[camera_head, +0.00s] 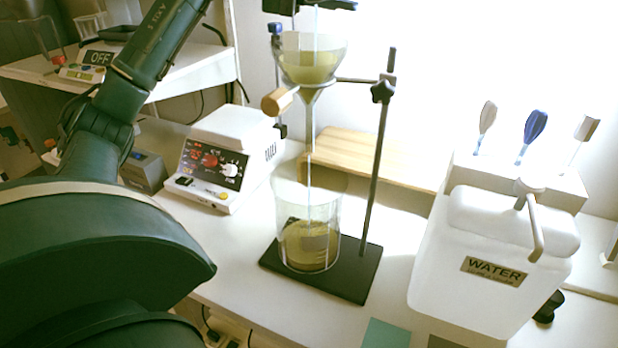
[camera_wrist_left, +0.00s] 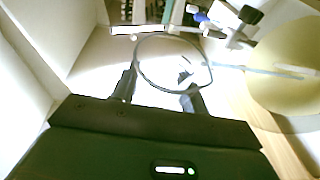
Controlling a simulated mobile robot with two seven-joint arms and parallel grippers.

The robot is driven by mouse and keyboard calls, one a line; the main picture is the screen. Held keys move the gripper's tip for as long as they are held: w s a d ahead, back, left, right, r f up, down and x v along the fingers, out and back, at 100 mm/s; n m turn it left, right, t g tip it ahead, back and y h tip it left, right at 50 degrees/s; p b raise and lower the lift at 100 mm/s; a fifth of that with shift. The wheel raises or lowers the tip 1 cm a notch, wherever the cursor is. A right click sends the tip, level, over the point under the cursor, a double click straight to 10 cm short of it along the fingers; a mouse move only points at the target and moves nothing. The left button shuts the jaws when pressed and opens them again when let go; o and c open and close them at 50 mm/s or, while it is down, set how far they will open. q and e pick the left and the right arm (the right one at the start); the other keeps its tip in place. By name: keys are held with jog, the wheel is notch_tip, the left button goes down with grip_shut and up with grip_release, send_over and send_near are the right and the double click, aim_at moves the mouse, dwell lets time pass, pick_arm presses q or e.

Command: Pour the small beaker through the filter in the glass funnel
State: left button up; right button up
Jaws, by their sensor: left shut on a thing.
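The glass funnel (camera_head: 312,65) hangs in a ring on the stand (camera_head: 376,170), with yellow-green liquid in its cone. A filter inside cannot be told apart. A thin pale streak runs from above into the funnel, and another from its stem into the large beaker (camera_head: 307,235), which holds yellowish liquid on the stand's black base. My left gripper (camera_wrist_left: 160,82) is shut on the small beaker (camera_wrist_left: 172,60). My right gripper is out of view.
A white control box (camera_head: 225,155) stands left of the stand. A white WATER container (camera_head: 490,250) stands to the right, below upright tools (camera_head: 535,125). A wooden board (camera_head: 375,155) lies behind. My left arm covers the left side.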

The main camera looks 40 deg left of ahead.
pick_arm(q)
jog(key=shift+s+r+m+b, duration=0.15)
jog(key=shift+r+m+b, duration=0.2)
jog(key=shift+b, duration=0.4)
dwell(2.2)
jog(key=shift+f, duration=0.1)
jog(key=shift+w+f+n+p, duration=0.1)
jog(key=shift+w+n+p, duration=0.1)
jog(key=shift+n+p, duration=0.55)
jog(key=shift+w+f+p, duration=0.15)
jog(key=shift+f+p, duration=0.15)
jog(key=shift+p, duration=0.35)
jog(key=shift+f+n+g, duration=0.25)
jog(key=shift+n+g, duration=0.05)
jog(key=shift+n, duration=0.1)
